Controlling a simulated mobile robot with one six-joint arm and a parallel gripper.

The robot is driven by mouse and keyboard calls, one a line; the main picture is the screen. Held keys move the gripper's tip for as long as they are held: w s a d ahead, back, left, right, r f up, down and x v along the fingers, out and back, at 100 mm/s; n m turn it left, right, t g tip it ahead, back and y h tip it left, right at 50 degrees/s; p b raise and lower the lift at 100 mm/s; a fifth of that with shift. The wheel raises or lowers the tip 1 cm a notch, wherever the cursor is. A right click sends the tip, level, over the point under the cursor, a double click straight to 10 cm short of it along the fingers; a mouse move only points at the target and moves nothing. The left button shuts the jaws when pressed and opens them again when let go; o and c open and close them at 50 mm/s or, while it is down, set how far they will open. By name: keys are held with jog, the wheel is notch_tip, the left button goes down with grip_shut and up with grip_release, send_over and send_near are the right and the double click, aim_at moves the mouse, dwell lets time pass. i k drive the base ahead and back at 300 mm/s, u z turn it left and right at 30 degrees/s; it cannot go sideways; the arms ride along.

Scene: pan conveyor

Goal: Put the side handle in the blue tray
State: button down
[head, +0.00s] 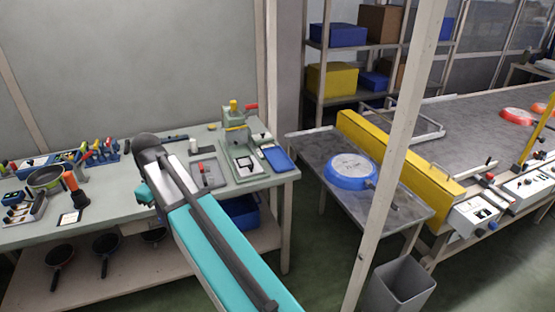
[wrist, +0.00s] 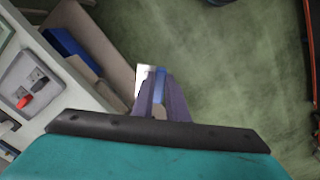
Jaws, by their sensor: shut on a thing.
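The blue tray (head: 277,158) lies flat on the right end of the workbench in the head view. In the wrist view my gripper (wrist: 155,90) points down past the bench edge, over the green floor. Its purplish fingers are shut on a small piece, seen only in part, with a blue strip and a pale patch near the tips. I take it for the side handle, but its shape is mostly hidden. In the head view my teal arm reaches over the bench's front, left of the tray, and hides my gripper.
A grey tray (head: 207,173) lies left of the blue tray, and a green press (head: 236,132) stands behind. A blue bin (head: 240,212) sits on the shelf below. A post (head: 398,150) stands right of the bench, before a side table with a blue-rimmed pan (head: 351,171).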

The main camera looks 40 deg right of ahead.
aim_at(280, 164)
jog(key=i, duration=0.9)
jog(key=u, duration=0.05)
